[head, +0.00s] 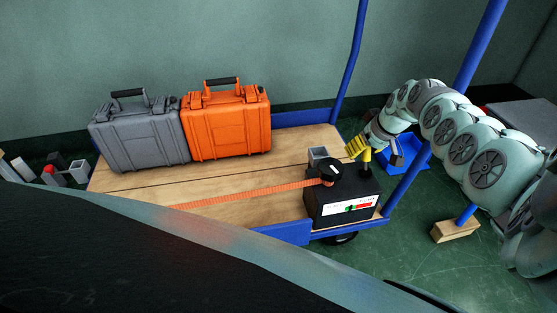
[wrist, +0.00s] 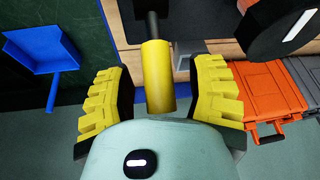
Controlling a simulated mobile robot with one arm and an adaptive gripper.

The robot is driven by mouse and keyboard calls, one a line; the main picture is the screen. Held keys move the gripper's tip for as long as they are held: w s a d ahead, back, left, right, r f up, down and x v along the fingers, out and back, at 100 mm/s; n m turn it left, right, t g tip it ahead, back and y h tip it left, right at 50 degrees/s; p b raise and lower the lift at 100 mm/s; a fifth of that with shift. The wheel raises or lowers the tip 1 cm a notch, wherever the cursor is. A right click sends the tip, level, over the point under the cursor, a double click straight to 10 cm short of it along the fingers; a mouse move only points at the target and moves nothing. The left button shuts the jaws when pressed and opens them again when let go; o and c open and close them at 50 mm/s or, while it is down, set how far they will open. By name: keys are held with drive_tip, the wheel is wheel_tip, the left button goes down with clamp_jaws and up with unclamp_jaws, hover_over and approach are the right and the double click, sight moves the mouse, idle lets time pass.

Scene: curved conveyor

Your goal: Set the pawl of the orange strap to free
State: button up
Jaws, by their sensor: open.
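The orange strap (head: 250,191) lies across the wooden deck and runs to a black ratchet box (head: 345,203) at the cart's right end. The box carries a round black knob (head: 330,172) with a white mark; it also shows in the wrist view (wrist: 285,35). A yellow handle (head: 366,158) stands up from the box on a dark stem. My gripper (head: 359,148) is open at this handle. In the wrist view the handle (wrist: 158,78) lies between the two yellow ridged fingers, with a visible gap on each side. Which part is the pawl, I cannot tell.
A white label (head: 347,208) with green and red fields is on the box front. A grey case (head: 140,135) and an orange case (head: 228,125) stand on the deck (head: 290,150). A small grey block (head: 318,156) is behind the knob. A blue dustpan (head: 410,155) is beyond the cart.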

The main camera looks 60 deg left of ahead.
drive_tip(key=shift+a, duration=0.1)
clamp_jaws()
idle(0.4)
